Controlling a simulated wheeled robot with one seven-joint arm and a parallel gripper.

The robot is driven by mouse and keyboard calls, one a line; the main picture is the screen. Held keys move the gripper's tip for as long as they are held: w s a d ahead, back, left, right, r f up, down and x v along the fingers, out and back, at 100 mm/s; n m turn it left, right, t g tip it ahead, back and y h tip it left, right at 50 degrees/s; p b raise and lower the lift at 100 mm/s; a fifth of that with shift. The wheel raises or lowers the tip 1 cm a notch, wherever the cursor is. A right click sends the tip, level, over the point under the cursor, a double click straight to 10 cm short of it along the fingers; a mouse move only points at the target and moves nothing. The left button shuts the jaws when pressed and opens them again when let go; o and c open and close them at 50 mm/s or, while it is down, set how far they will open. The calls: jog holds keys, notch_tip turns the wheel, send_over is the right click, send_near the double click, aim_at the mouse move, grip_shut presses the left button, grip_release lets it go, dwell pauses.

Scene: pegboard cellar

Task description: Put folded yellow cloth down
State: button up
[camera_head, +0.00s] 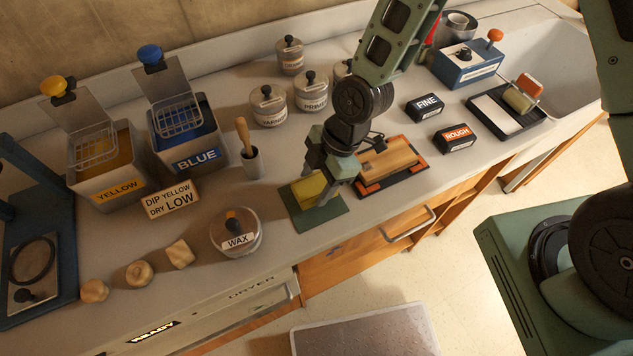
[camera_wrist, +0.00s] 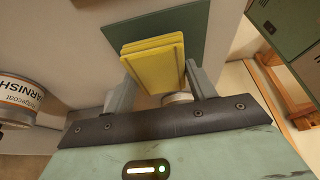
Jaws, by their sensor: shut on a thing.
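The folded yellow cloth (camera_head: 308,189) is in my gripper (camera_head: 328,180), held over or on a dark green square mat (camera_head: 325,214) near the counter's front edge. In the wrist view the cloth (camera_wrist: 154,64) sits between the two grey fingers of my gripper (camera_wrist: 160,88), which are shut on it. The green mat (camera_wrist: 190,27) shows behind and beyond the cloth there. I cannot tell whether the cloth touches the mat. My gripper hides part of the cloth in the head view.
A wooden board with orange corners (camera_head: 390,165) lies right of the mat. A WAX tin (camera_head: 236,232) stands left, and a cup with a wooden-handled tool (camera_head: 252,160) behind. Varnish (camera_head: 268,106) and primer tins stand at the back. Bare counter lies between the WAX tin and the mat.

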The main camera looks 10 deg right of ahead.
jog(key=shift+f, duration=0.85)
jog(key=shift+f, duration=0.15)
jog(key=o, duration=0.9)
